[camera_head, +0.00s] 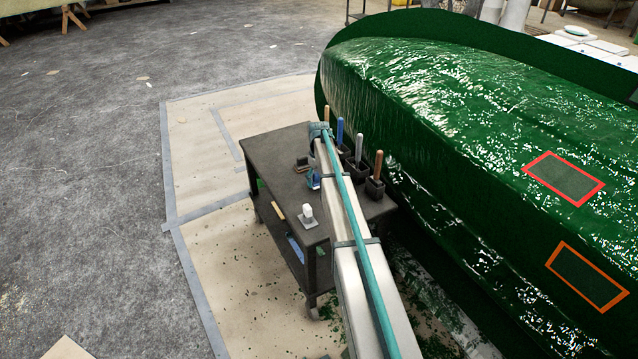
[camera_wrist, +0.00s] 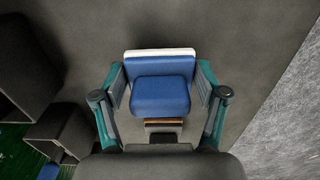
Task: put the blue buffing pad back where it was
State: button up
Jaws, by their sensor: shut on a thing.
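The blue buffing pad (camera_wrist: 162,97) is a blue block with a white layer along its far edge. My gripper (camera_wrist: 160,84) is shut on it, with one finger at each side in the wrist view. In the head view the pad (camera_head: 314,180) shows as a small blue patch beside my arm, over the dark cart (camera_head: 262,150). My arm hides most of my gripper there. I cannot tell whether the pad touches the cart top.
A black block (camera_head: 302,163) and a white-handled tool (camera_head: 307,216) stand on the cart. Dark holders with upright handles (camera_head: 376,186) line its right side, close to the green hull (camera_head: 450,110). In the wrist view, dark holders (camera_wrist: 62,130) are at left; bare cart top lies around the pad.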

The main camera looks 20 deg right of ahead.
jog(key=shift+f, duration=0.85)
jog(key=shift+f, duration=0.15)
jog(key=o, duration=1)
notch_tip(320, 180, up, 12)
jog(key=shift+r, duration=0.15)
jog(key=shift+s, duration=0.1)
